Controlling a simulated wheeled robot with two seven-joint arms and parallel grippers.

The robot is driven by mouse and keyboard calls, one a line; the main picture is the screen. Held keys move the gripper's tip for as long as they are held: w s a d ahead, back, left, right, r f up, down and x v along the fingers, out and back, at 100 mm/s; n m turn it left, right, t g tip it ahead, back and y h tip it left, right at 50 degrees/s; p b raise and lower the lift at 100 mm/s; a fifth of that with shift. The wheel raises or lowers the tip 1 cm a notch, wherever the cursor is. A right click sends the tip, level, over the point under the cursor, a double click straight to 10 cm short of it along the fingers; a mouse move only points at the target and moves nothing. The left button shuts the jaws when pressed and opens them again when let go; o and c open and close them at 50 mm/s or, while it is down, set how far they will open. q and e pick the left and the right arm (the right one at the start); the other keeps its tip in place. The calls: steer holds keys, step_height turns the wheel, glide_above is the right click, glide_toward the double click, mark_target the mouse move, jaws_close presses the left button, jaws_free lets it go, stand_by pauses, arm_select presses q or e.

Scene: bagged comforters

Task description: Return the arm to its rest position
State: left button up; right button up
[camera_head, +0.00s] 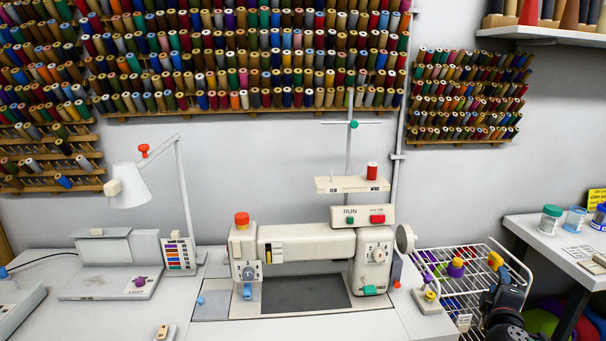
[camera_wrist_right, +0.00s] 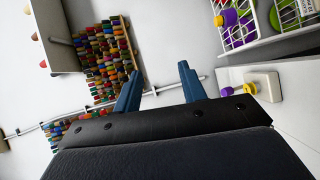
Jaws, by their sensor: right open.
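My right gripper (camera_head: 502,278) is at the lower right in the head view, dark and pointing up, in front of the white wire rack (camera_head: 483,251). In the right wrist view the two blue fingers of my right gripper (camera_wrist_right: 157,88) stand wide apart with nothing between them. My left gripper is not in view.
A sewing machine (camera_head: 305,242) stands on the white table (camera_head: 400,315), left of the gripper. A lamp (camera_head: 128,186) is at the left. A side table (camera_head: 560,245) with jars is at the right. Thread racks (camera_head: 250,110) cover the wall. The rack holds colored spools.

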steer(key=s+a+f+m+g+y+p, duration=0.1)
steer(key=s+a+f+m+g+y, duration=0.1)
steer(key=s+a+f+g, duration=0.5)
steer(key=s+a+f+m+g+y, duration=0.1)
steer(key=s+a+f+m+y, duration=0.3)
steer(key=f, duration=0.8)
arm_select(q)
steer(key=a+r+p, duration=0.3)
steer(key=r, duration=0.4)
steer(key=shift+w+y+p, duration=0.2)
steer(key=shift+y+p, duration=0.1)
arm_select(e)
steer(key=s+a+f+m+g+y, duration=0.1)
steer(key=s+a+f+g+y, duration=0.1)
steer(key=s+a, duration=0.9)
steer(key=s+a+f+m+g+y, duration=0.2)
steer(key=s+a+f, duration=0.5)
steer(key=s+a, duration=0.4)
steer(key=shift+s+f+g, duration=0.3)
steer(key=shift+s+g, duration=0.5)
steer(key=shift+g, duration=0.1)
